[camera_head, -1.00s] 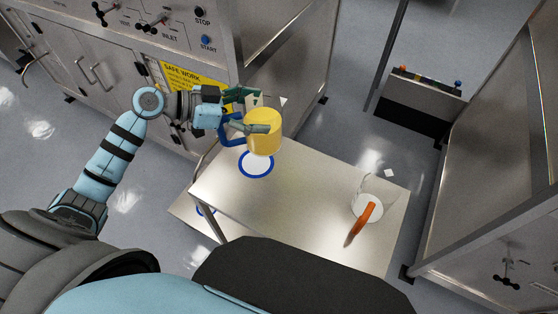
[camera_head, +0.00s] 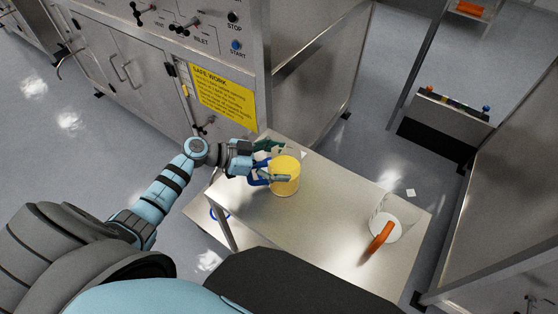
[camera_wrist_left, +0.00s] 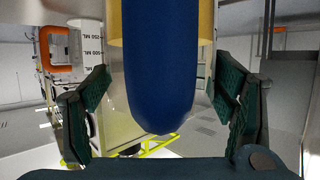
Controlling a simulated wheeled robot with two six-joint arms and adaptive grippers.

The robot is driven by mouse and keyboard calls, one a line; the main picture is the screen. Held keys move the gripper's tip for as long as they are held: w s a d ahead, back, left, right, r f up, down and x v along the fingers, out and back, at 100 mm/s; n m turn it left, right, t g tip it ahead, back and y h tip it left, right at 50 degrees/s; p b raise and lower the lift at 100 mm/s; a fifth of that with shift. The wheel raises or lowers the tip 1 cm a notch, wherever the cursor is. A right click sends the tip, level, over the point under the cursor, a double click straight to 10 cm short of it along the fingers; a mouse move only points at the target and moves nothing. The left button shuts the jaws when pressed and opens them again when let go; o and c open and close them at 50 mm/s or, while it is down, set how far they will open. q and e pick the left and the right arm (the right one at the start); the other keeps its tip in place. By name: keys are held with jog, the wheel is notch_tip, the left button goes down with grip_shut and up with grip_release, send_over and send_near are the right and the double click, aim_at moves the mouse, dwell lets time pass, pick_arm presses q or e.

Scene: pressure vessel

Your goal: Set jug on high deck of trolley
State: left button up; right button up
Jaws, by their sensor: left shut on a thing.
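A jug with yellow contents (camera_head: 285,178) and a blue handle (camera_head: 261,178) is upright at the far left part of the trolley's high deck (camera_head: 320,220). Whether its base touches the deck is hard to tell. My left gripper (camera_head: 275,163) is shut on the jug from its handle side. In the left wrist view the blue handle (camera_wrist_left: 165,70) fills the middle between the fingers, with the yellow jug body behind it. The blue ring mark on the deck is hidden now. My right gripper is not in view.
A clear jug with an orange handle (camera_head: 379,238) stands on the deck's right part. Bare deck lies between the jugs. A steel cabinet with a yellow sign (camera_head: 224,96) stands behind the trolley.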

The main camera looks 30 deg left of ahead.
pick_arm(q)
jog(key=o, duration=1.2)
jog(key=shift+f, duration=0.15)
jog(key=o, duration=0.5)
jog(key=shift+c, duration=0.2)
jog(key=v, duration=1.2)
jog(key=shift+r+b, duration=0.25)
jog(key=shift+b, duration=0.1)
jog(key=shift+s+f, duration=0.1)
jog(key=shift+s, duration=0.05)
